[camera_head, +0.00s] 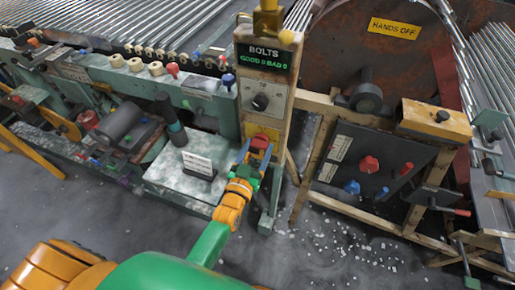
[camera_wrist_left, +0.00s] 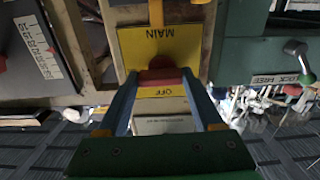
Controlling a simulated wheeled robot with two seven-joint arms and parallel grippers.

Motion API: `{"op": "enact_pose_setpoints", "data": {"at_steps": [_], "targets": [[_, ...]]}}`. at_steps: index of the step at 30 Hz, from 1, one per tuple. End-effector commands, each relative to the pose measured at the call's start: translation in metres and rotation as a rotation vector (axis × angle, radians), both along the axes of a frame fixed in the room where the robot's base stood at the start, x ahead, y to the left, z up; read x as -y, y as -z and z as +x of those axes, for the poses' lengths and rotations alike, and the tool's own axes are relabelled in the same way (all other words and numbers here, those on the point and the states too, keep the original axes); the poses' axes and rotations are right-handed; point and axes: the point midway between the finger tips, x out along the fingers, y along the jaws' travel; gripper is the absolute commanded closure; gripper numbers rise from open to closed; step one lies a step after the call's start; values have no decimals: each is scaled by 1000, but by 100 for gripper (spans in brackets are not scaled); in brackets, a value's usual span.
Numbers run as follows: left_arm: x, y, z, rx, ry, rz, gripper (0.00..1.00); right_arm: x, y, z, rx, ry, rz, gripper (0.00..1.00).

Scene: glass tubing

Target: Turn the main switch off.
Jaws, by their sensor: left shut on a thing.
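The main switch shows as a red handle (camera_head: 260,142) on a yellow plate (camera_head: 250,130) low on the wooden post. In the left wrist view the red handle (camera_wrist_left: 161,76) lies across the yellow plate (camera_wrist_left: 135,45), which bears the words MAIN and OFF, both upside down. OFF is on the near side of the handle, MAIN on the far side. My left gripper (camera_head: 258,149) has its two blue fingers closed on the handle from both sides; it also shows in the left wrist view (camera_wrist_left: 161,80). The fingers partly hide the handle's ends. My right gripper is not in view.
A black dial (camera_head: 260,102) and the BOLTS sign (camera_head: 264,57) sit above the switch. A white card (camera_head: 198,164) stands on the bench to the left. A dark panel (camera_head: 345,170) with red and blue knobs stands to the right. White fragments litter the floor.

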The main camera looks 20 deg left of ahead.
Motion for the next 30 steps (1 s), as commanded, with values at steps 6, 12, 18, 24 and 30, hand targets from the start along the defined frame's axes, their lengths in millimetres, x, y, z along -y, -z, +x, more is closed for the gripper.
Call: {"op": "enact_pose_setpoints", "data": {"at_steps": [6,12,18,24,30], "targets": [[0,0,0,-6,-1,-112,88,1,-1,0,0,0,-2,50],[0,0,0,-13,0,-286,88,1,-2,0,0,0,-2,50],[0,0,0,-19,0,-478,88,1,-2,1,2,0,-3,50],[-1,0,0,-27,-1,-667,88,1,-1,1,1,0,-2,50],[-1,0,0,-33,-1,-857,88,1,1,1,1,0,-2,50]]}}
